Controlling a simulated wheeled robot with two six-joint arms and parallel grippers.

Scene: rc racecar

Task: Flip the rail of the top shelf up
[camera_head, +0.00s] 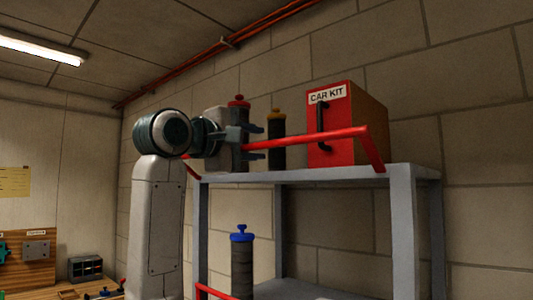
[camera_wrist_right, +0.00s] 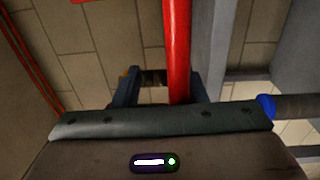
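The red rail (camera_head: 320,137) of the top shelf (camera_head: 345,174) runs along the shelf's front. Its crossbar stands above the shelf board. Its right end arm slants down to the board's right front corner, and part of its left end is hidden behind my gripper. My right gripper (camera_head: 258,142) is at the left part of the crossbar, with its fingers apart. In the right wrist view the rail (camera_wrist_right: 177,50) passes between the fingers of this gripper (camera_wrist_right: 168,92), with a visible gap to the left finger. My left gripper is not in view.
On the top shelf stand a red-fronted CAR KIT box (camera_head: 335,125), a black bottle with a yellow cap (camera_head: 277,142) and a red-capped bottle (camera_head: 238,101) partly behind my gripper. A blue-capped bottle (camera_head: 241,260) and another red rail (camera_head: 212,292) are below. A brick wall is behind.

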